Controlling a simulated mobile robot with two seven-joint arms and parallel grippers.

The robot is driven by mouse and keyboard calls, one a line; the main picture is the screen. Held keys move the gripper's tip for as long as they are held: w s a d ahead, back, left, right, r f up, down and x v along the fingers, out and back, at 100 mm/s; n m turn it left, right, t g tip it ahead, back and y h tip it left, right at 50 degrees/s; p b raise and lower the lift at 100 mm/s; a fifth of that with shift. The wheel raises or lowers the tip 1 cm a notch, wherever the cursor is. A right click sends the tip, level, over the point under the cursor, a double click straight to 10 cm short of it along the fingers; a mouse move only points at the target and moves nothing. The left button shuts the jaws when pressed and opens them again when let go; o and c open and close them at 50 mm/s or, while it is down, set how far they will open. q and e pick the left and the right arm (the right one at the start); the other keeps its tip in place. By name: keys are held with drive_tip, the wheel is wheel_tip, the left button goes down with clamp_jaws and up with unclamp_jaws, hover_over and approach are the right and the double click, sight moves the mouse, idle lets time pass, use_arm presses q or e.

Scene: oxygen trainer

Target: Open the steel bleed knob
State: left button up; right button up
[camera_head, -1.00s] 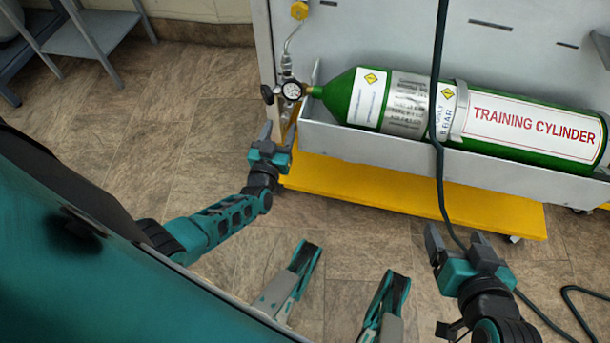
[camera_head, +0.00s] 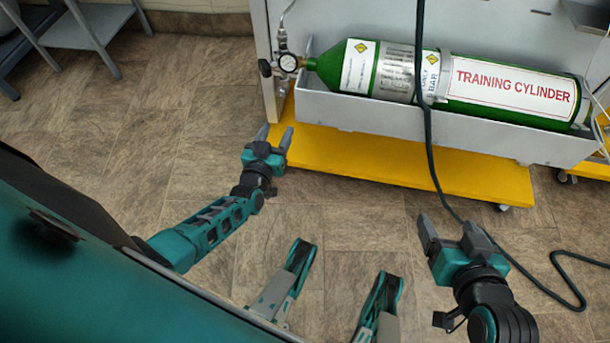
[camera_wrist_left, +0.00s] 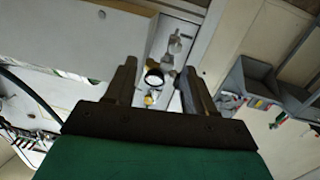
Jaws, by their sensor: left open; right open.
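The green training cylinder (camera_head: 362,72) lies in a grey trough with its neck to the left. At the neck is a valve assembly with a round gauge (camera_head: 288,62), a black knob (camera_head: 265,68) and steel fittings (camera_head: 282,42). I cannot tell which small steel part is the bleed knob. My left gripper (camera_head: 275,134) is open and empty, below the assembly and apart from it. In the left wrist view the gauge (camera_wrist_left: 154,77) and steel fittings (camera_wrist_left: 175,42) show between and beyond the open fingers. My right gripper (camera_head: 447,226) is open and empty, low at the right.
The grey trough (camera_head: 450,127) sits above a yellow base (camera_head: 400,165) with castors. A dark hose (camera_head: 428,150) hangs in front of the cylinder and runs along the floor at right. A grey side table (camera_head: 85,30) stands at far left. The floor between is clear.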

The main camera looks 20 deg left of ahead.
use_arm(q)
drive_tip(key=s+d+r+m+g+h, duration=0.5)
drive_tip(key=s+d+r, duration=0.3)
drive_tip(key=s+d, duration=0.3)
drive_tip(key=shift+d+r+g+h+b, duration=0.2)
drive_tip(key=shift+d+g+h+b, duration=0.2)
drive_tip(key=shift+d+g, duration=0.5)
use_arm(e)
drive_tip(key=shift+f, duration=0.35)
use_arm(q)
drive_tip(key=shift+d+t, duration=0.2)
drive_tip(key=shift+t, duration=0.1)
use_arm(e)
drive_tip(key=shift+w+r, duration=0.1)
drive_tip(key=shift+w, duration=0.05)
